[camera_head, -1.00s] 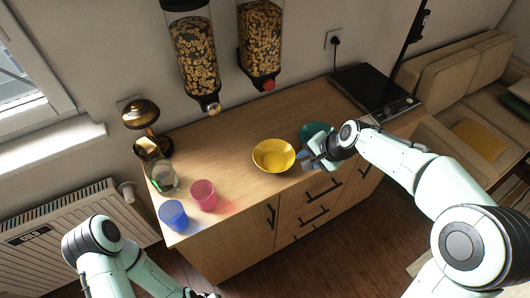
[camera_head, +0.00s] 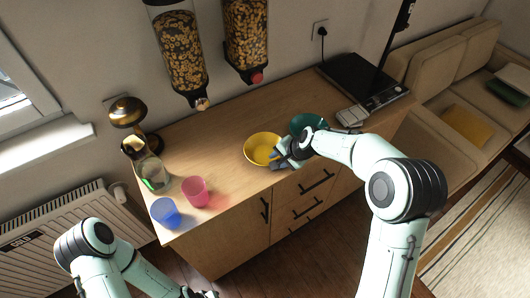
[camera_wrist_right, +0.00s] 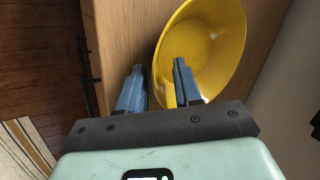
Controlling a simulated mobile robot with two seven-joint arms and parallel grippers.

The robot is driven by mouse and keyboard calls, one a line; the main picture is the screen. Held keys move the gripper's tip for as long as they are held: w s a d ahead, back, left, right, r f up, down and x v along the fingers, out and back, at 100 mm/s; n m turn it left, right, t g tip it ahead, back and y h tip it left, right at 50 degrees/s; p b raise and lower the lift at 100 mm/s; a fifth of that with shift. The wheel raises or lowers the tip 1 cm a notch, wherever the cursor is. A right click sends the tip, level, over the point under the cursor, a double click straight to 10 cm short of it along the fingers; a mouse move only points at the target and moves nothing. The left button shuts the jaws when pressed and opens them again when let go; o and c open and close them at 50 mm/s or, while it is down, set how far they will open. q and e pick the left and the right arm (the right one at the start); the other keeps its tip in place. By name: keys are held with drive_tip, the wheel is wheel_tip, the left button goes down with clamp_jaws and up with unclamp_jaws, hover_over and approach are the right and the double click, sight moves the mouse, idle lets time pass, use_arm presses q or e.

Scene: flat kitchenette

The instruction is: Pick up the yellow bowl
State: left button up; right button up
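The yellow bowl (camera_head: 262,147) stands upright on the wooden counter (camera_head: 215,147), near its front edge. My right gripper (camera_head: 280,158) is at the bowl's front right rim. In the right wrist view, the bowl (camera_wrist_right: 215,45) lies below the gripper (camera_wrist_right: 159,80). Its blue fingers are apart, one over the inside of the bowl and one outside, with the near rim between them. I cannot tell whether either finger touches the bowl. My left gripper (camera_head: 200,294) shows only partly at the bottom edge of the head view.
A teal bowl (camera_head: 308,123) stands just behind my right wrist. A pink cup (camera_head: 196,192), a blue cup (camera_head: 165,213), a glass jug (camera_head: 149,168) and a brass lamp (camera_head: 127,112) are at the left. Cereal dispensers (camera_head: 180,55) hang behind. A black hob (camera_head: 362,82) is at the right.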

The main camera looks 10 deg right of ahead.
clamp_jaws()
